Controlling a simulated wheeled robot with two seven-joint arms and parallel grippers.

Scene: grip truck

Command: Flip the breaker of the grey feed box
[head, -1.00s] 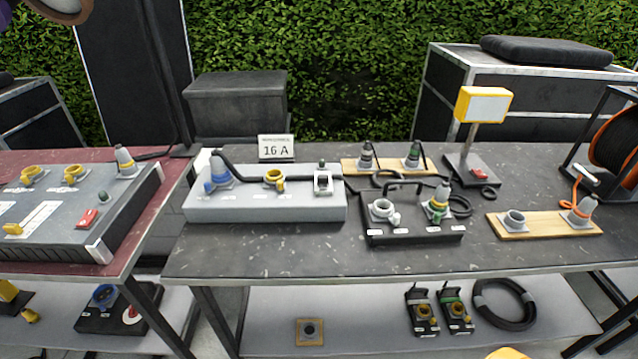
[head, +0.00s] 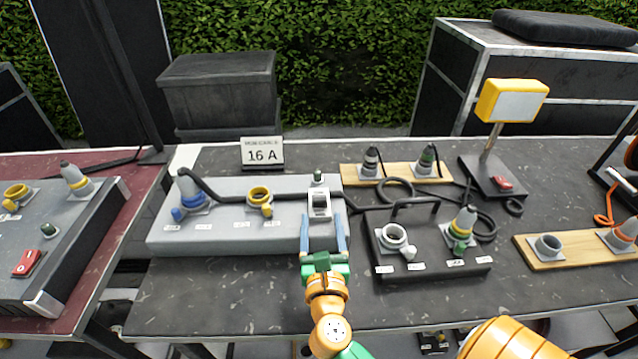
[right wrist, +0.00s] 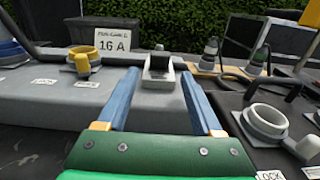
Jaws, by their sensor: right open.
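In the right wrist view the breaker (right wrist: 158,72) shows beyond and between the fingertips (right wrist: 156,82), with nothing held. My left gripper is not in view.
A 16 A sign (head: 262,153) stands behind the feed box. A black cable runs behind the breaker. Wooden boards and a yellow-headed lamp (head: 512,101) stand farther right.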

